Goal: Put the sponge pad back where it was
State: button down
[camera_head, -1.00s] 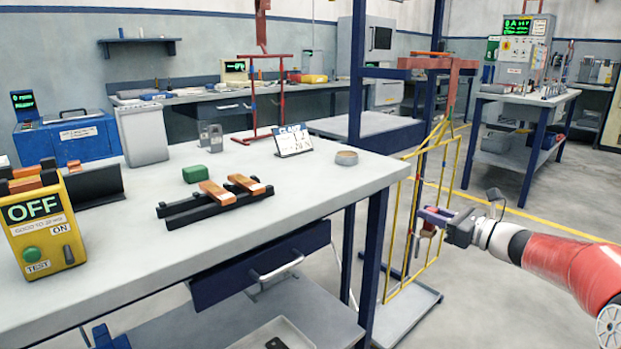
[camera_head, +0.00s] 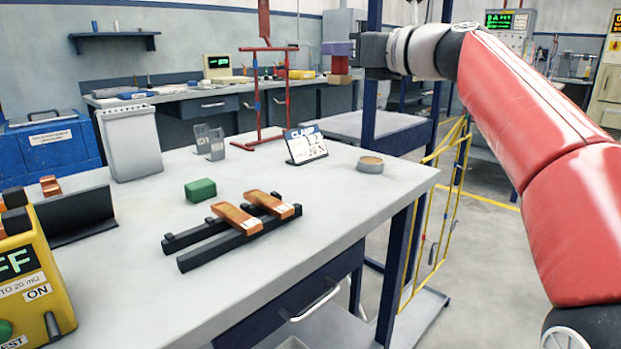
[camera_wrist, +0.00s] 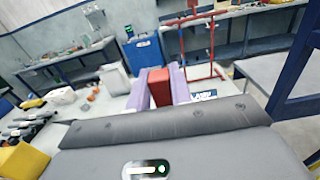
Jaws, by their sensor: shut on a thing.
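My gripper (camera_head: 338,52) is raised at the upper middle of the head view, beyond the bench's far right part. Its lavender fingers are shut on a small reddish-brown block (camera_wrist: 160,87), seen between them in the wrist view. The block also shows below the fingers in the head view (camera_head: 340,66). A green pad-like block (camera_head: 201,190) lies on the grey bench (camera_head: 130,270), left of a black rack (camera_head: 222,243) bearing two copper-coloured bars (camera_head: 236,218). I cannot tell for certain which block is the sponge pad.
A sign (camera_head: 306,145) and a round tan-topped dish (camera_head: 371,165) stand on the bench's right part. A red stand (camera_head: 256,95) rises behind. A yellow tester (camera_head: 35,270) is at front left. A yellow frame (camera_head: 437,210) stands past the right edge. The bench's front middle is clear.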

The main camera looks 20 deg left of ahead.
jog(key=shift+w+a+f+b, duration=0.15)
jog(key=shift+f+b, duration=2.2)
jog(key=shift+f, duration=2.65)
jog(key=shift+s+a+f+b, duration=0.15)
jog(key=shift+f+b, duration=2.2)
jog(key=shift+f, duration=2.6)
jog(key=shift+w+f, duration=0.1)
jog(key=c, duration=1.3)
grip_release()
jog(key=shift+o, duration=0.2)
jog(key=v, duration=1.2)
jog(key=shift+b, duration=0.3)
